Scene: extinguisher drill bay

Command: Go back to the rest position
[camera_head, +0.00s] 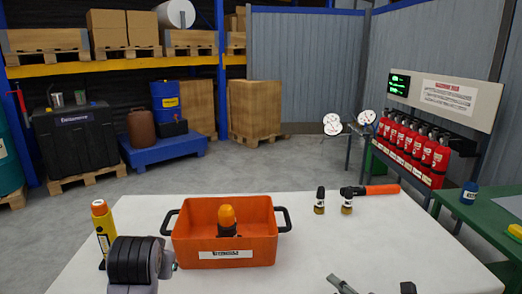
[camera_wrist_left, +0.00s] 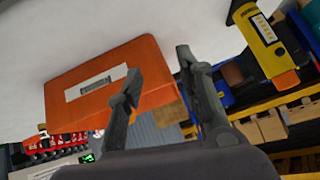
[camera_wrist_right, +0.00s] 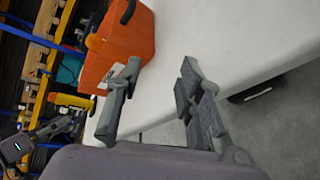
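My left gripper (camera_wrist_left: 158,62) is open, with nothing between its fingers. In the head view my left wrist rises at the bottom left, in front of the orange bin's left side. My right gripper (camera_wrist_right: 161,65) is open and empty; in the head view only its fingertips (camera_head: 372,288) show at the bottom edge, right of the bin. The orange bin (camera_head: 190,249) stands on the white table (camera_head: 330,235) with an orange-domed beacon (camera_head: 227,216) in it. The bin also shows in the left wrist view (camera_wrist_left: 140,60) and right wrist view (camera_wrist_right: 125,40).
A yellow device (camera_head: 101,215) stands left of the bin, partly behind my left wrist. Two small dark fittings (camera_head: 319,205) (camera_head: 347,205) and an orange-handled tool (camera_head: 380,190) are at the table's back right. A green table (camera_head: 480,225) stands right.

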